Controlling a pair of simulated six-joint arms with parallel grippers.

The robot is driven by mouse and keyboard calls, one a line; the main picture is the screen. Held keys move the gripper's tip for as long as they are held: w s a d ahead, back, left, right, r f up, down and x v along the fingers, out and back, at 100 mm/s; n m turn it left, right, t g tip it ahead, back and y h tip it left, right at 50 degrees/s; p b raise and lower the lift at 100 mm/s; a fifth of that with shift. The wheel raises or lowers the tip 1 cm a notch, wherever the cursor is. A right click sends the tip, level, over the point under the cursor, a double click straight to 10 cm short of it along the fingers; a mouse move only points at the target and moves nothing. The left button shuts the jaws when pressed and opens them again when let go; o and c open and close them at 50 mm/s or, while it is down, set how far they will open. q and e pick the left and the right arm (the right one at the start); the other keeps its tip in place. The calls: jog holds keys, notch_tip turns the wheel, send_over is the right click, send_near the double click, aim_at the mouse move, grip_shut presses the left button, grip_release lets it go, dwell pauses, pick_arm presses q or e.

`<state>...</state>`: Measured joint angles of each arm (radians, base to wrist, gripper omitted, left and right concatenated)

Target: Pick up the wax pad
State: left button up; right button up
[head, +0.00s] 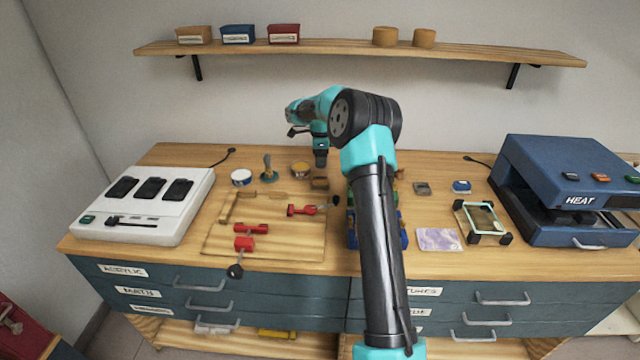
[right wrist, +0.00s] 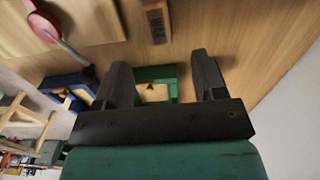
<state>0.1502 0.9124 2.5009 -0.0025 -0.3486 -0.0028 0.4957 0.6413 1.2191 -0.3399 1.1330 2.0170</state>
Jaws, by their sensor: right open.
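The wax pad (right wrist: 157,22) is a small brown block with "WAX" lettering, lying on the wooden bench at the top of the right wrist view. In the head view, a small brown block (head: 320,184) that looks like it lies just below my right gripper (head: 321,160). In the right wrist view my right gripper (right wrist: 160,60) is open, its two dark fingers wide apart with nothing held. The pad is beyond the fingertips and apart from them. My left gripper is not in view.
A wooden board (head: 270,245) with red clamps (head: 245,243) lies left of my arm. Coloured bins, including a green one (right wrist: 155,73), are partly hidden by my arm in the head view. A blue heat press (head: 550,180) stands right, a white console (head: 140,200) left.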

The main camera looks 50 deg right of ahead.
aim_at(320, 178)
jog(key=shift+f, duration=2.1)
jog(key=shift+a+f, duration=0.15)
jog(key=shift+f, duration=2.45)
jog(key=c, duration=1)
jog(key=shift+r, duration=0.15)
notch_tip(320, 178, up, 10)
jog(key=shift+f, duration=0.1)
